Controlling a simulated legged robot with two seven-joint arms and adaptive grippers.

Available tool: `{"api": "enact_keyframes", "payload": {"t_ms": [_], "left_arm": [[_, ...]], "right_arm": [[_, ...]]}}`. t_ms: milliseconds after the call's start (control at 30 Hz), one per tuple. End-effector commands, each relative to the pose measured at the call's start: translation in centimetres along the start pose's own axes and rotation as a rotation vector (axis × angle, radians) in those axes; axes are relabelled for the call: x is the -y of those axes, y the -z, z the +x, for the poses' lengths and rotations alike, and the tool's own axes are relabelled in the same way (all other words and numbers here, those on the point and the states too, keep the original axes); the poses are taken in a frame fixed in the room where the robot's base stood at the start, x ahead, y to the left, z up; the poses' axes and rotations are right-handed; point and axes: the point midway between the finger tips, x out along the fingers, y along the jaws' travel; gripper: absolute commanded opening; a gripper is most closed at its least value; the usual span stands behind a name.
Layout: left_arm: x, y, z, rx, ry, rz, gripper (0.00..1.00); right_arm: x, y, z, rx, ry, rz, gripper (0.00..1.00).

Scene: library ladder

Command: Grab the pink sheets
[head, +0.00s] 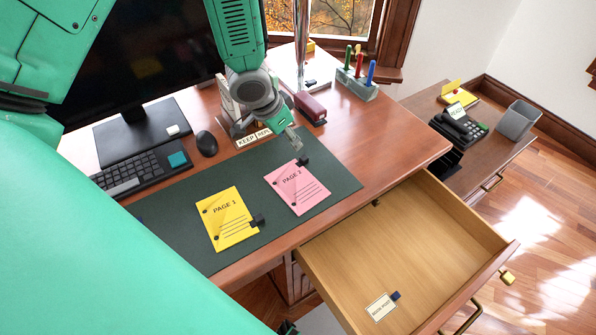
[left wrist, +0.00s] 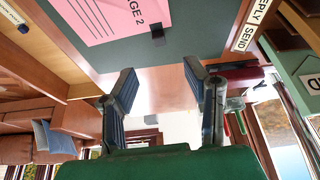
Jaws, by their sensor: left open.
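The pink sheets (head: 298,188), marked PAGE 2, lie on the dark green desk mat (head: 333,187) with a black clip (head: 303,161) at their top edge. My left gripper (head: 295,140) is open and empty, just beyond the clip edge and apart from the sheets. In the left wrist view the pink sheets (left wrist: 100,15) and clip (left wrist: 157,35) show at the top, past the spread fingers of my left gripper (left wrist: 160,82). My right gripper is not clearly shown; a small dark part at the bottom edge of the head view cannot be identified.
Yellow sheets (head: 230,218), marked PAGE 1, lie left of the pink ones. An open drawer (head: 405,240) holds a tagged item (head: 381,307). A stapler (head: 310,107), pen holder (head: 357,85), letter sorter (head: 252,139), mouse (head: 207,143) and keyboard (head: 140,172) stand around the mat.

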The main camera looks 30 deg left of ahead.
Motion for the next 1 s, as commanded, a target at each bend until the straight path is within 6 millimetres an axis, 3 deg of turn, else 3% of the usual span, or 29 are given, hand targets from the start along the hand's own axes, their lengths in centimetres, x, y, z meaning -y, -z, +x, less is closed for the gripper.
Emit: {"api": "enact_keyframes", "payload": {"t_ms": [100, 233, 467, 800, 1000], "left_arm": [[0.0, -0.2, 2.9, 0.005, 0.001, 0.0, 0.41], [0.0, -0.1, 4.8, 0.002, 0.002, -0.001, 0.41], [0.0, 0.0, 6.4, 0.001, 0.002, -0.003, 0.41], [-0.1, 0.2, 10.9, 0.002, 0.002, -0.003, 0.41], [-0.1, 0.3, 11.1, -0.001, 0.003, -0.004, 0.41]], "right_arm": [[0.0, -0.1, 0.5, 0.0, 0.0, 0.0, 0.4], [0.0, -0.1, 0.7, 0.0, 0.0, 0.0, 0.4], [0.0, 0.0, 0.8, 0.0, 0.0, 0.0, 0.4], [0.0, -0.1, 1.0, 0.0, 0.0, 0.0, 0.4], [0.0, -0.1, 1.0, 0.0, 0.0, 0.0, 0.4]]}}
